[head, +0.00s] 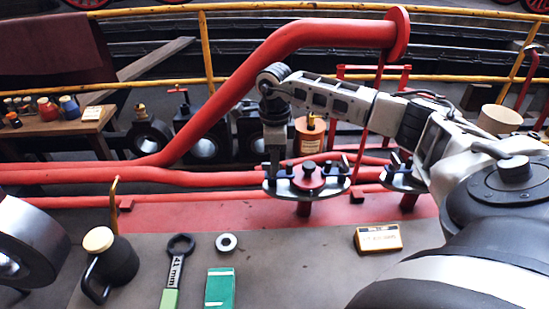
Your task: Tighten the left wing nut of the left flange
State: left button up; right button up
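The left flange (335,184) is a dark disc with a red centre on a red post, at the middle of the head view. Dark wing nuts sit along its top; one at its right side (331,168) is clear to see. My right gripper (271,170) points straight down at the left wing nut, at the disc's left edge. Its fingers cover most of that nut, and I cannot tell whether they are shut on it. My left gripper is not in view.
A second flange (404,183) stands to the right, partly behind my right arm. On the bench in front lie an oil can (112,262), a 41 mm wrench (176,275), a ring (227,243), a green box (220,289) and a yellow sign (379,238). A red pipe (240,85) rises behind.

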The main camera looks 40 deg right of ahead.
jog(key=shift+f, duration=0.3)
grip_shut()
